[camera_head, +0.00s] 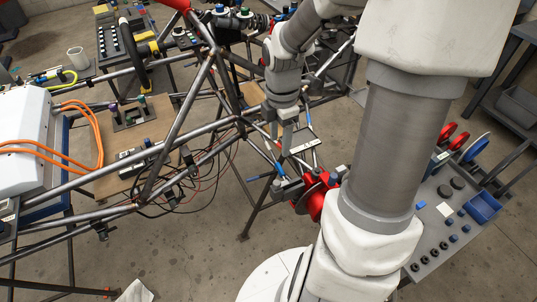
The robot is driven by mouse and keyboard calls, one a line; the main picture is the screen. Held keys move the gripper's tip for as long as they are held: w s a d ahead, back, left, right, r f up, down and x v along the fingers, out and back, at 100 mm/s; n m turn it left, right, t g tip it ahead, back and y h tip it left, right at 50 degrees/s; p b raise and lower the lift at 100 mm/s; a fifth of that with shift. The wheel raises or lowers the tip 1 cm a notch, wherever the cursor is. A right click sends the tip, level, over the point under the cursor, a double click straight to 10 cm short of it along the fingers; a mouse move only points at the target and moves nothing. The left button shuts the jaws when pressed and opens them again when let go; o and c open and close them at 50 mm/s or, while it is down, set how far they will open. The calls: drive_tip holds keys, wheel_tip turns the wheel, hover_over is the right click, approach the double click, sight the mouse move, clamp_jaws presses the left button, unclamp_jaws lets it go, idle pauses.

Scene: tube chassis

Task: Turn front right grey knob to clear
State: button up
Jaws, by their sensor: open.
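My gripper (280,140) hangs fingers down near the middle of the picture, beside the tubular chassis (180,118). Its two fingers are apart, and I see nothing held between them. Below and to the right of it are a small grey block (288,188) and a red part with a dark disc (314,199) at the chassis corner. A thin rod with blue sections (275,163) runs towards that corner, below the fingers. I cannot make out for certain which part is the front right grey knob, or how it is turned. My upper arm covers much of the right side.
At left are a white box (22,140), orange cables (99,137) and a wooden board (112,181). Concrete floor (200,265) is clear at bottom centre.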

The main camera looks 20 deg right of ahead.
sight(277, 182)
wheel_tip(277, 182, down, 17)
drive_tip(key=b, duration=0.4)
drive_tip(key=shift+a+f, duration=0.1)
drive_tip(key=shift+f, duration=0.05)
clamp_jaws()
